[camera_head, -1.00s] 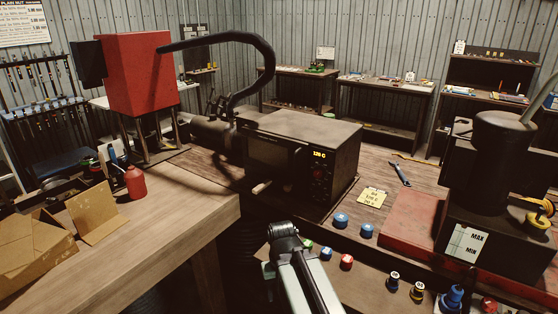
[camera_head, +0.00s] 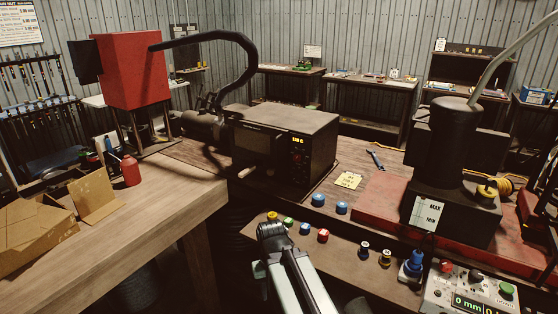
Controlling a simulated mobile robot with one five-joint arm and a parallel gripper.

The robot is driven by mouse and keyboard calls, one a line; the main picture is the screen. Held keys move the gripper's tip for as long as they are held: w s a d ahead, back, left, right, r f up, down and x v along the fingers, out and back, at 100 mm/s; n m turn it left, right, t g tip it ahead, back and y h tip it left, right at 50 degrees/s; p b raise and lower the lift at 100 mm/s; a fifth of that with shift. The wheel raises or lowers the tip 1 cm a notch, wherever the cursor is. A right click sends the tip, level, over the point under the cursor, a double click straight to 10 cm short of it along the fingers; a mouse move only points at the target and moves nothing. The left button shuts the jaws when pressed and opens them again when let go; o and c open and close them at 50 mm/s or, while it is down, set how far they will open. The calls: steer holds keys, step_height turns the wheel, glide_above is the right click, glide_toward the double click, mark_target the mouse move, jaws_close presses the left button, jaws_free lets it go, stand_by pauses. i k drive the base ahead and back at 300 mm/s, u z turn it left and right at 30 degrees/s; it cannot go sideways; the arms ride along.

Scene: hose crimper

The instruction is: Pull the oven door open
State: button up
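A pale bar (camera_head: 244,172), perhaps the door handle, shows at the lower left of the front. My arm's grey link and dark joint show at the bottom middle, in front of and below the oven and apart from it. My gripper's fingers cannot be made out.
A wooden table (camera_head: 130,225) with cardboard boxes and a red bottle (camera_head: 130,170) fills the left. A control panel (camera_head: 470,292) is at lower right. A dark machine (camera_head: 452,170) stands right of the oven. A dark gap lies before the oven.

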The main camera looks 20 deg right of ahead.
mark_target(259, 141)
steer(key=u, duration=0.05)
steer(key=k, duration=0.1)
steer(key=u, duration=3.25)
steer(key=k, duration=0.65)
steer(key=z, duration=1.45)
steer(key=i, duration=1)
